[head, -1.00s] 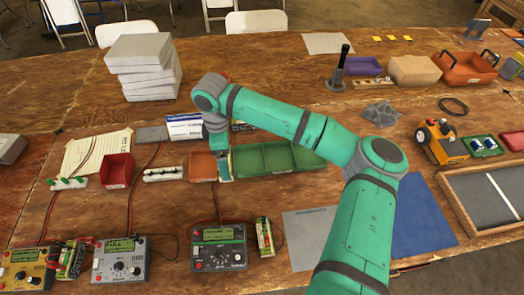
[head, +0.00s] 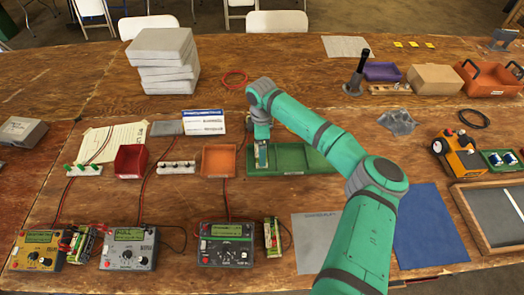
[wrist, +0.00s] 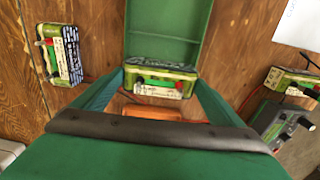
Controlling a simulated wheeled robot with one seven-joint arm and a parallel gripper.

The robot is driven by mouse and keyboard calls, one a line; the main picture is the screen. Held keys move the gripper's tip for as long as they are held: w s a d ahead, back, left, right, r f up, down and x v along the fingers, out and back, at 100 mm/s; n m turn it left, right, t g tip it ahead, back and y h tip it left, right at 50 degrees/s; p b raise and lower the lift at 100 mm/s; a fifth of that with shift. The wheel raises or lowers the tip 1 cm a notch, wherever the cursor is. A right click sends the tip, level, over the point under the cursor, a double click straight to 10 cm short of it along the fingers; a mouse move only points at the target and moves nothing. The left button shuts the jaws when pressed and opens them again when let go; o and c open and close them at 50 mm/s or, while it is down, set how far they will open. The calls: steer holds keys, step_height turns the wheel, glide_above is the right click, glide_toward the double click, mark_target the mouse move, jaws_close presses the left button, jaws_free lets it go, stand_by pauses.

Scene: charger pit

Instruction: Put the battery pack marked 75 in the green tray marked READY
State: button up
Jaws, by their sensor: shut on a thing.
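My gripper (head: 261,146) is shut on a green-and-white battery pack (head: 262,157), held upright at the left end of the long green tray (head: 308,158). In the wrist view the pack (wrist: 154,82) sits between my two fingers, with the tray (wrist: 166,48) just beyond it. I cannot tell whether the pack touches the tray floor. The pack's number and the tray's marking are not readable. The tray's left end is partly hidden by my gripper.
An orange tray (head: 218,160) stands left of the green one. Another pack (head: 272,236) stands beside the right-hand charger (head: 226,243). The wrist view shows one more pack (wrist: 60,54) beyond the trays. A red bin (head: 131,161) and grey block stack (head: 162,60) are further left.

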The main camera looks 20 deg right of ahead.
steer(key=shift+d+f, duration=0.1)
steer(key=shift+f, duration=1.55)
steer(key=shift+f, duration=0.1)
steer(key=o, duration=1.4)
steer(key=shift+c, duration=0.2)
step_height(320, 180, up, 12)
